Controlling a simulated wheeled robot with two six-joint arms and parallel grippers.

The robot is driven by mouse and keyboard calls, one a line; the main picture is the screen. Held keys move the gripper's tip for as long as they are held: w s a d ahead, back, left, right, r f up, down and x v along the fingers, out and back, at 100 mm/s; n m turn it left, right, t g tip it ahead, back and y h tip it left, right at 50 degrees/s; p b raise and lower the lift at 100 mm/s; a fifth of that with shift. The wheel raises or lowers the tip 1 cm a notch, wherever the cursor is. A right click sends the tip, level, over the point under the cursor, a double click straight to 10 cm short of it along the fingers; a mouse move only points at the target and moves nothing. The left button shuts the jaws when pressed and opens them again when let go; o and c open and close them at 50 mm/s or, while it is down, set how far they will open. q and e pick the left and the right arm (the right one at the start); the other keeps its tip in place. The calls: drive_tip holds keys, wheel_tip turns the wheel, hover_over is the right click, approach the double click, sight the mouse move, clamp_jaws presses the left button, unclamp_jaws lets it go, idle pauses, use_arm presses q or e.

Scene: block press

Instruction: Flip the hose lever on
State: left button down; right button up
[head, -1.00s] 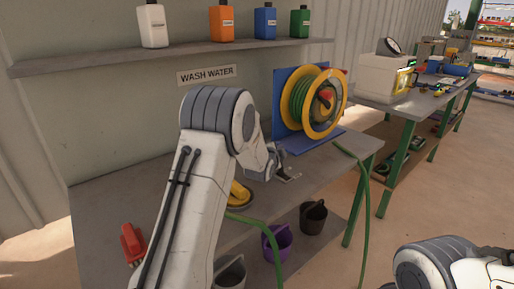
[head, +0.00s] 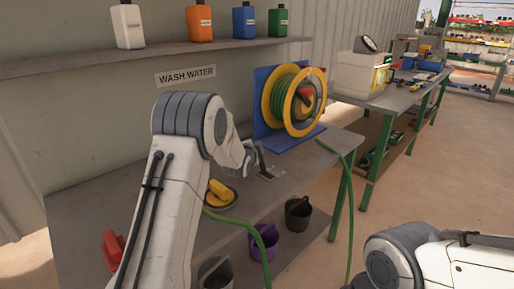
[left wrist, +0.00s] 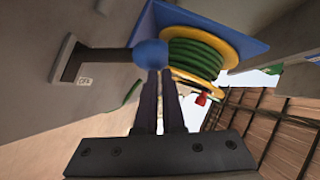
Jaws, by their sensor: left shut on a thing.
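The hose lever is a dark bar with a blue ball knob (left wrist: 152,53), large in the left wrist view. Its bar runs left from the knob to a slotted plate (left wrist: 68,62) with a small white label that seems to read OFF. My left gripper (left wrist: 160,75) is shut on the knob, its two dark fingers close together just below it. In the head view my left gripper (head: 250,158) is above the bench beside the lever plate (head: 267,177), and the knob is hard to make out. My right arm enters at the lower right; its gripper is out of view.
The yellow hose reel (head: 292,100) with green hose stands behind the lever on a blue mount. A yellow-handled tool (head: 221,192) and a red object (head: 113,250) lie on the bench (head: 75,220). A purple bucket (head: 265,243) and a black bucket (head: 298,215) are below.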

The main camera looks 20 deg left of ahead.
use_arm(q)
drive_tip(key=d+r+v, duration=0.2)
drive_tip(key=v, duration=1)
drive_tip(key=shift+b, duration=0.45)
drive_tip(key=shift+d, duration=0.2)
